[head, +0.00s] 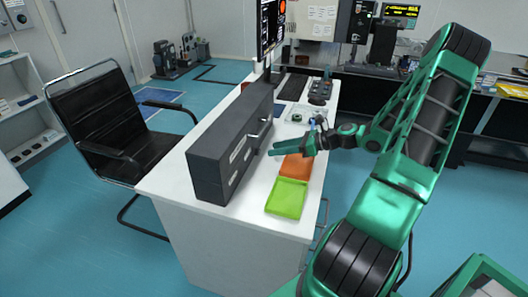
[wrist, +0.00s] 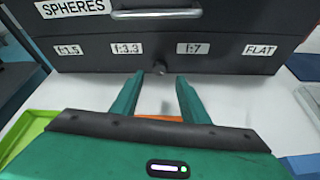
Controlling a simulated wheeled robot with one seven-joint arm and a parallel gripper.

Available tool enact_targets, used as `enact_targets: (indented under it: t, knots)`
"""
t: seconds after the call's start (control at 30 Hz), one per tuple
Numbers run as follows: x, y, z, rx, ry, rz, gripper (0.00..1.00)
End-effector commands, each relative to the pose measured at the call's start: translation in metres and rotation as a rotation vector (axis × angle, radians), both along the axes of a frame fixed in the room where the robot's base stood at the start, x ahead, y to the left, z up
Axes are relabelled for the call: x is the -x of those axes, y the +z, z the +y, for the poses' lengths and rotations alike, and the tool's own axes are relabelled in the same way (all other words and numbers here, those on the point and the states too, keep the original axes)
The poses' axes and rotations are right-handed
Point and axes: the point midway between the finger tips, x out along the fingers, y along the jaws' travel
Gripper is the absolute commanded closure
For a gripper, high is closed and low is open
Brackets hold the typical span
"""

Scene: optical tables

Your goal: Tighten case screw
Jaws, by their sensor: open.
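The dark grey case (head: 208,178) stands on the white desk, its front facing my gripper. In the wrist view the case (wrist: 230,67) fills the top, with a metal handle and white labels such as SPHERES, f:3.3 and FLAT. A small dark screw (wrist: 161,68) sits low on its front, below and between the f:3.3 and f:7 labels. My gripper (wrist: 160,77) is open and empty, one finger on each side of the screw in the picture. Whether the fingertips reach around it I cannot tell. In the head view my gripper (head: 280,155) is close to the case front.
A green tray (head: 287,198) and an orange tray (head: 296,168) lie on the white desk (head: 240,217) below and beside my gripper. A keyboard (head: 292,87) and small devices lie farther back. A black chair (head: 105,125) stands left of the desk.

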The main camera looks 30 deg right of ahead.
Motion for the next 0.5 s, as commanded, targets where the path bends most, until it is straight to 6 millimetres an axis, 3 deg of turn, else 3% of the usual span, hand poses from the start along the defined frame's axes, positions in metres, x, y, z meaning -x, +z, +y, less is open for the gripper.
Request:
enact_targets:
  t: [0.2,0.5]
  knots:
    - [-0.025,-0.015,0.023,-0.001,0.002,0.002,0.59]
    - [-0.041,-0.024,0.036,0.000,-0.004,0.001,0.59]
